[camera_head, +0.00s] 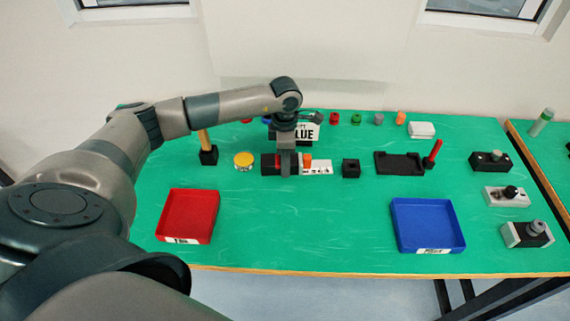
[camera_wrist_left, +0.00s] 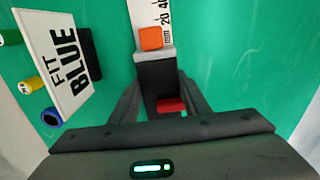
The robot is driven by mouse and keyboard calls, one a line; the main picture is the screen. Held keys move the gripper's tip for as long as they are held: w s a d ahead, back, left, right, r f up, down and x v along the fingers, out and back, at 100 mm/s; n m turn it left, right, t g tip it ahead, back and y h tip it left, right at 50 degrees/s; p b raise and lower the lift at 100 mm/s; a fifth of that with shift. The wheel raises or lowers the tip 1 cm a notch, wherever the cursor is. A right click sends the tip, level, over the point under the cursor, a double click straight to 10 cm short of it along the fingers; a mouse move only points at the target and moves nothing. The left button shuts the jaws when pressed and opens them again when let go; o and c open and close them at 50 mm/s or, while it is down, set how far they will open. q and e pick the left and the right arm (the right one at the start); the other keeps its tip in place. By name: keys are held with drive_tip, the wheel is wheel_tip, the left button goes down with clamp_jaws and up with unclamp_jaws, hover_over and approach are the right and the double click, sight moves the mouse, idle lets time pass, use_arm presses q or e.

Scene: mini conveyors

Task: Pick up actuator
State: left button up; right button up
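No object is labelled actuator; the nearest candidate is a black block with a grey top and a red part (camera_head: 268,163), on the green table. In the left wrist view this block (camera_wrist_left: 156,75) lies between my left fingers, with its red part (camera_wrist_left: 171,105) close to the palm. My left gripper (camera_head: 287,165) is lowered over the block. In the wrist view its fingers (camera_wrist_left: 160,92) stand apart on both sides, with some green table showing beside the left finger. Whether they touch the block I cannot tell. My right gripper is not in view.
An orange piece (camera_head: 308,160) is by a white ruler strip (camera_head: 320,168). A "FIT BLUE" sign (camera_wrist_left: 68,60) stands behind. A black cube (camera_head: 351,168) and yellow disc (camera_head: 244,160) are nearby. A red tray (camera_head: 187,235) and blue tray (camera_head: 425,228) stand in front, with free table between.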

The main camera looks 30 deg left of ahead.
use_arm(q)
drive_tip(key=shift+r, duration=0.1)
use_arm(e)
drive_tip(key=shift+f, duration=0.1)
